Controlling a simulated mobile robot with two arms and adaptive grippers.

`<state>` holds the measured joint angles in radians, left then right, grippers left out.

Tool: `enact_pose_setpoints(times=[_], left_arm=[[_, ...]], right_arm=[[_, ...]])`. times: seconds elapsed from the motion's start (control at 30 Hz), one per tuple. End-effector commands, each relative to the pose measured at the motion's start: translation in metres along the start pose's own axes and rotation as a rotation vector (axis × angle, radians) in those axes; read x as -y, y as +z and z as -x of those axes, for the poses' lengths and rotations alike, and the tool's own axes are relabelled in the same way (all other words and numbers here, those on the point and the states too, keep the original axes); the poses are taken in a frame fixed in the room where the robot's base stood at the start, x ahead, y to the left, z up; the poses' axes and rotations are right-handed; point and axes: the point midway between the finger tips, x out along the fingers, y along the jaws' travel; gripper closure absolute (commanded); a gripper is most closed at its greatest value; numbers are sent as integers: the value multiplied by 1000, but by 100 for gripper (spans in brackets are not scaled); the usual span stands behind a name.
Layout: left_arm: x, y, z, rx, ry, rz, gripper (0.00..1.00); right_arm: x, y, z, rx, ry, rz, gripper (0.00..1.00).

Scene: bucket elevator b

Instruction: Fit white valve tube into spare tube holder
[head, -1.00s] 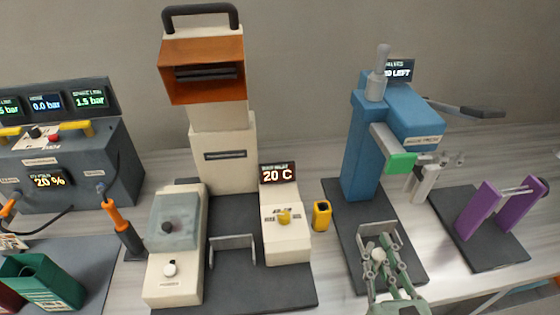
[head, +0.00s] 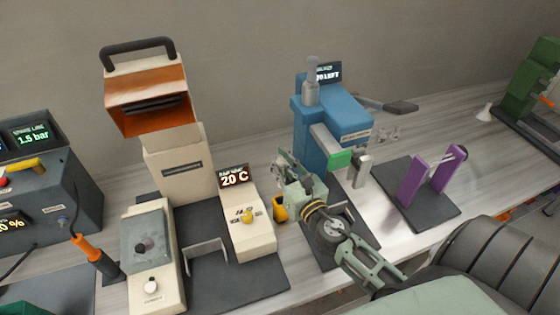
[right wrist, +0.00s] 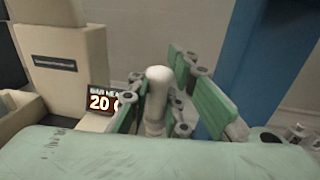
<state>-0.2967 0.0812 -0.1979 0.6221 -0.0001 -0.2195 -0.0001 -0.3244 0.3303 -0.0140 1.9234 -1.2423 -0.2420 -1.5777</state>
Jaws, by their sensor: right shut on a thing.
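My right gripper (head: 290,168) is raised in front of the blue press in the head view, its fingers pointing up and away. In the right wrist view it is shut on the white valve tube (right wrist: 157,95), a pale upright cylinder with a rounded top. The tube's lower end is hidden behind the gripper body. In the head view the tube is too small and covered to make out. No part is clearly readable as the spare tube holder. My left gripper is not in view.
The blue press (head: 308,130) stands beyond my right gripper. A cream heater station (head: 180,170) is to its left, with a yellow-black container (head: 280,208) between. A purple stand (head: 411,182) is on the right, and a green device (head: 525,85) farther right. Bare table lies between these two.

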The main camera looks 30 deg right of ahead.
Motion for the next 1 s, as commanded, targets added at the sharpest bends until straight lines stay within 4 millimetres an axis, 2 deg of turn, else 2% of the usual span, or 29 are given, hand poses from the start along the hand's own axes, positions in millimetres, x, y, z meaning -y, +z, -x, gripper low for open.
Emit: enact_pose_setpoints(times=[0.23,0.47,0.8,1.0], left_arm=[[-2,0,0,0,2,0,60],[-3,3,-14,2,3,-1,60],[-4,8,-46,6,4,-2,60],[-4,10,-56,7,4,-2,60]], right_arm=[[-1,2,0,6,-13,-25,100],[0,-13,0,5,-11,-20,100],[0,-46,0,5,-11,-19,100],[0,-56,0,5,-11,-20,100]])
